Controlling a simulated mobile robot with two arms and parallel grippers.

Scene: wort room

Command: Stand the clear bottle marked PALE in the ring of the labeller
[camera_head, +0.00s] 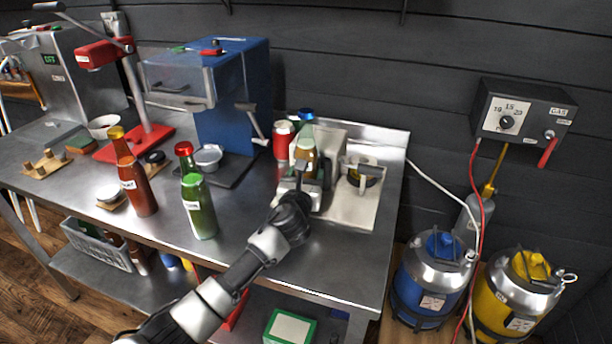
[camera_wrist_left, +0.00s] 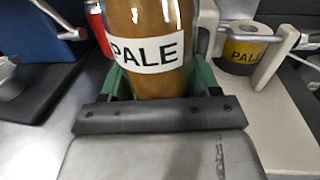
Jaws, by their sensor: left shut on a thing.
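The clear bottle marked PALE (camera_head: 306,156), filled with amber liquid, is upright at the left part of the labeller (camera_head: 349,209). My left gripper (camera_head: 303,184) is shut on it from the front. In the left wrist view the bottle (camera_wrist_left: 150,22) stands between green finger pads, its PALE label facing me. The labeller is cream-coloured, with a yellow label roll marked PALE (camera_wrist_left: 243,52) on its right. The ring is hidden behind the gripper and bottle, so I cannot tell whether the bottle's base is in it. My right gripper is out of view.
A red can (camera_head: 283,139) stands left of the labeller, near a blue machine (camera_head: 222,119). A green bottle (camera_head: 199,210) and a brown bottle (camera_head: 136,185) stand further left. The steel table (camera_head: 256,204) is bare in front of the labeller.

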